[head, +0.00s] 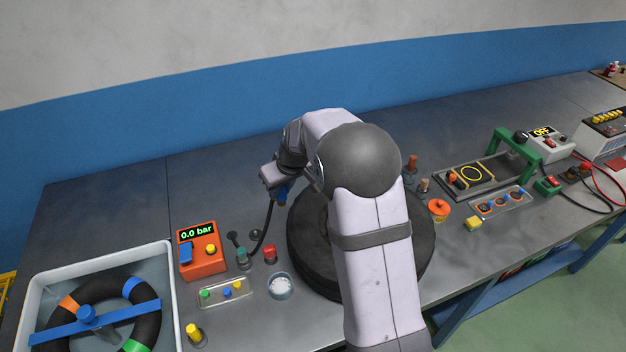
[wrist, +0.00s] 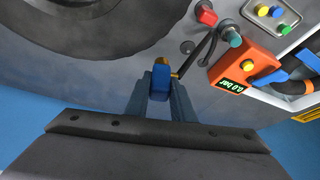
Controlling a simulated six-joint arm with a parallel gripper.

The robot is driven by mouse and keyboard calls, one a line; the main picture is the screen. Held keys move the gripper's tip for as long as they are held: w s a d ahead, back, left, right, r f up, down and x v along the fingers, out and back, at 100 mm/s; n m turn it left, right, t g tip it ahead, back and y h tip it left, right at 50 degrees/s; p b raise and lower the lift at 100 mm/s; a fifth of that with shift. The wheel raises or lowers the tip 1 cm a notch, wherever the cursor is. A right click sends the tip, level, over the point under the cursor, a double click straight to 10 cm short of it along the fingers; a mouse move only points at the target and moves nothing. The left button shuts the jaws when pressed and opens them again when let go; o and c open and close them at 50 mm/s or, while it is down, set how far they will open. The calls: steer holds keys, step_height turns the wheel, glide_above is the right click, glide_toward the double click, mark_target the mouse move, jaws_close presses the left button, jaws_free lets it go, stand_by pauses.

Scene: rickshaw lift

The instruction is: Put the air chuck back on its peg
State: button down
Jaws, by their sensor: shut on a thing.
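My gripper (head: 276,186) is held above the bench, left of the black tyre (head: 303,245). In the wrist view its two fingers (wrist: 161,88) are shut on the air chuck (wrist: 160,80), a blue body with a yellow end. The chuck also shows as a small blue piece in the head view (head: 281,195). A black hose (head: 268,232) runs from the chuck down to the bench near a teal-topped post (head: 242,257). Small dark upright pieces (head: 233,237) stand behind that post; I cannot tell which one is the peg.
An orange gauge box (head: 201,252) reading 0.0 bar stands left of the post. A white water basin (head: 168,300) is at left. The bench behind is clear.

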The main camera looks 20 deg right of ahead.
steer(key=w+a+f+n, duration=0.1)
steer(key=w+a+f, duration=0.2)
steer(key=a+f, duration=0.3)
steer(key=shift+a+n+y+p, duration=0.3)
steer(key=shift+a+n+p, duration=0.1)
steer(key=shift+a, duration=0.85)
steer(key=shift+f+b, duration=1.35)
steer(key=shift+f, duration=0.9)
steer(key=shift+f+b, duration=0.4)
steer(key=shift+b, duration=0.5)
steer(key=shift+f+b, duration=1.3)
stand_by(0.8)
steer(key=c, duration=1.2)
jaws_free()
